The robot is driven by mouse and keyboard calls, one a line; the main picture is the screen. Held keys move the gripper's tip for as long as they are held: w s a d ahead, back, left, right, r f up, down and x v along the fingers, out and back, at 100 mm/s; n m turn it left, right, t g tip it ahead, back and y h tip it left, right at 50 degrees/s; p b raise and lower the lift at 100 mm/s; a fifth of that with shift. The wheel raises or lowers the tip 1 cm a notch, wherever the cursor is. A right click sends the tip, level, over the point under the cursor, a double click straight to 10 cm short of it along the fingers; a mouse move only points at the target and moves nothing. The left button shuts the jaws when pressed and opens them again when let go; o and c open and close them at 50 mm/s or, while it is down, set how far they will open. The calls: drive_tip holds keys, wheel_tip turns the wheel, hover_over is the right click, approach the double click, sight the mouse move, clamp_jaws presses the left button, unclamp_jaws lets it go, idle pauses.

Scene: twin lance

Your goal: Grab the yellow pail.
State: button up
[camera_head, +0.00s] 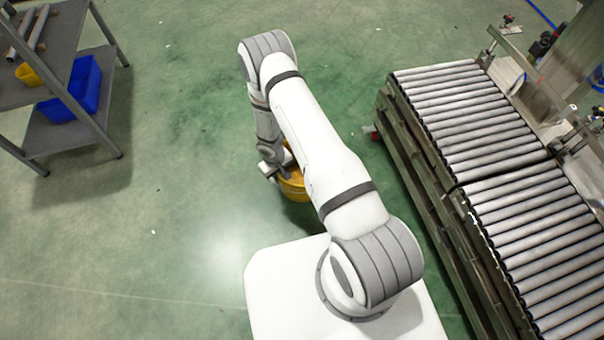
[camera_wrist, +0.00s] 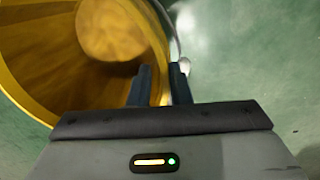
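The yellow pail (camera_head: 296,190) stands on the green floor, partly hidden under my arm in the head view. In the wrist view the pail (camera_wrist: 40,60) fills the left side, with its open mouth and inside showing. My gripper (camera_head: 272,168) is at the pail's left rim in the head view. In the wrist view the fingers of my gripper (camera_wrist: 161,80) are close together, one inside the pail and one outside. The yellow wall fills the narrow gap between them. A thin pale handle (camera_wrist: 178,40) shows beside the rim, near the outer finger.
A roller conveyor (camera_head: 480,130) stands to the right. A grey shelf (camera_head: 70,40) at the upper left holds a blue bin (camera_head: 85,85), a small yellow container (camera_head: 28,75) and grey tubes (camera_head: 30,35). The floor between shelf and pail is clear.

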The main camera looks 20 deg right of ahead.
sight(280, 182)
wheel_tip(280, 182, down, 5)
drive_tip(key=shift+d+r+b, duration=0.1)
drive_tip(key=shift+r+b, duration=0.1)
drive_tip(key=shift+b, duration=0.7)
drive_tip(key=shift+c, duration=0.6)
clamp_jaws()
